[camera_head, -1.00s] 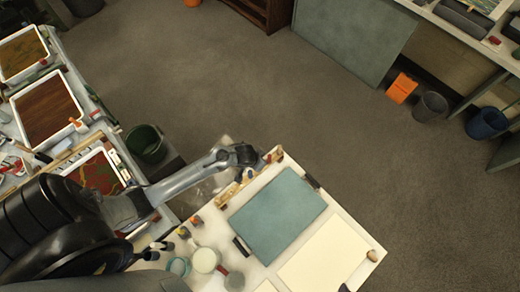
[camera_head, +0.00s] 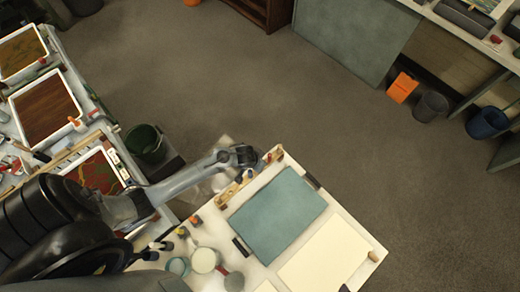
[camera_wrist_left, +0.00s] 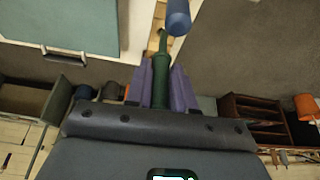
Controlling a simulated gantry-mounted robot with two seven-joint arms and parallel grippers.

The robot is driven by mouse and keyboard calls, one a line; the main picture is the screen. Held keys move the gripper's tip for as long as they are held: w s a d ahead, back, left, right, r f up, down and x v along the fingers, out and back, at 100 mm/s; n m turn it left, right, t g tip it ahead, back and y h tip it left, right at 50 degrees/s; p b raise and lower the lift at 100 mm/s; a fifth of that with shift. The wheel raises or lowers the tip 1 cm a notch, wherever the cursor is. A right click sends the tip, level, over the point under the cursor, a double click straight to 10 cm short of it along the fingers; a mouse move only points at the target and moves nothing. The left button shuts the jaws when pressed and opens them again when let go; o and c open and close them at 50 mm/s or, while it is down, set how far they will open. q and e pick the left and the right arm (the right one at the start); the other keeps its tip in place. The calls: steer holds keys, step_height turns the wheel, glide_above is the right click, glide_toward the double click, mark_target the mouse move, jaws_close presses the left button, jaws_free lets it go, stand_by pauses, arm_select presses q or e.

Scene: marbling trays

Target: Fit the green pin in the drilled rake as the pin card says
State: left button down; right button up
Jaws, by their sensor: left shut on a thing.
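In the left wrist view my left gripper (camera_wrist_left: 163,88) has its purple fingers shut on the green pin (camera_wrist_left: 160,68), which points away from the palm. The wooden drilled rake (camera_wrist_left: 157,38) shows behind the pin's far end. A blue pin (camera_wrist_left: 178,14) stands close by at the top; I cannot tell how it is seated. In the head view the rake (camera_head: 229,194) lies along the table's upper left edge, with small blue pins (camera_head: 249,173) on it. My left gripper (camera_head: 262,160) is over its far end. I cannot tell whether the green pin touches the rake. I cannot make out the pin card.
A blue-green sheet or tray (camera_head: 278,215) lies beside the rake, with a cream sheet (camera_head: 325,258) to its right. Jars and cups (camera_head: 204,260) crowd the table's near left. A dark green bucket (camera_head: 146,142) stands on the left. The floor beyond the table is open.

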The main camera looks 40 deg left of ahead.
arm_select(q)
steer(key=shift+f+b, duration=0.45)
steer(key=shift+f, duration=0.45)
steer(key=shift+f+b, duration=0.75)
steer(key=shift+f, duration=0.6)
steer(key=c, duration=0.9)
jaws_free()
steer(key=p+v, duration=0.2)
steer(key=v, duration=0.9)
